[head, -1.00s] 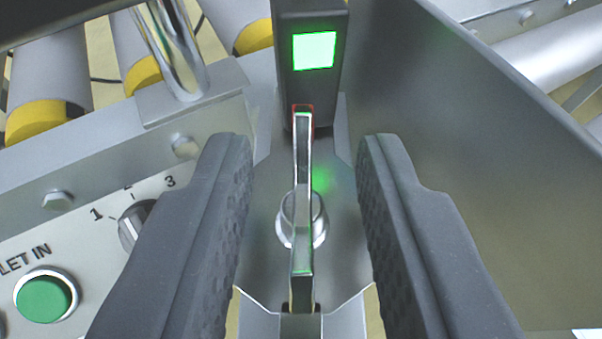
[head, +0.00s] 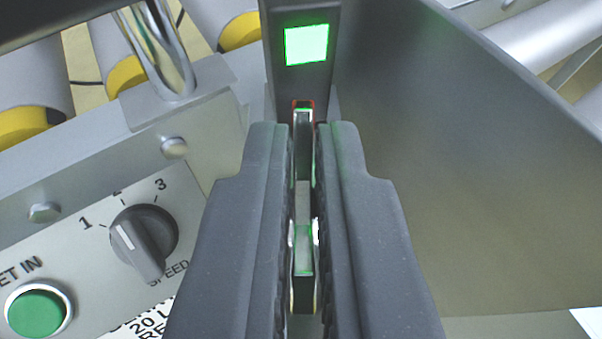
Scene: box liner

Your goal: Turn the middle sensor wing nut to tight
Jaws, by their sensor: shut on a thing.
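The wing nut (head: 303,240) is a narrow bright metal bar, seen edge-on and running from near to far in the picture. My gripper (head: 303,135) is shut on it, one dark padded finger on each side. The fingers hide the round hub and most of the bar's sides. Its far tip (head: 303,118) shows between the fingertips, just in front of the sensor. The sensor (head: 306,75) is a dark upright block with a lit green square on its face and a red edge low down.
A grey metal guide plate (head: 450,170) rises close on the right. On the left is a control panel with a dark rotary speed knob (head: 144,238) and a green button (head: 38,312). Rollers with yellow ends (head: 25,120) lie at the back left.

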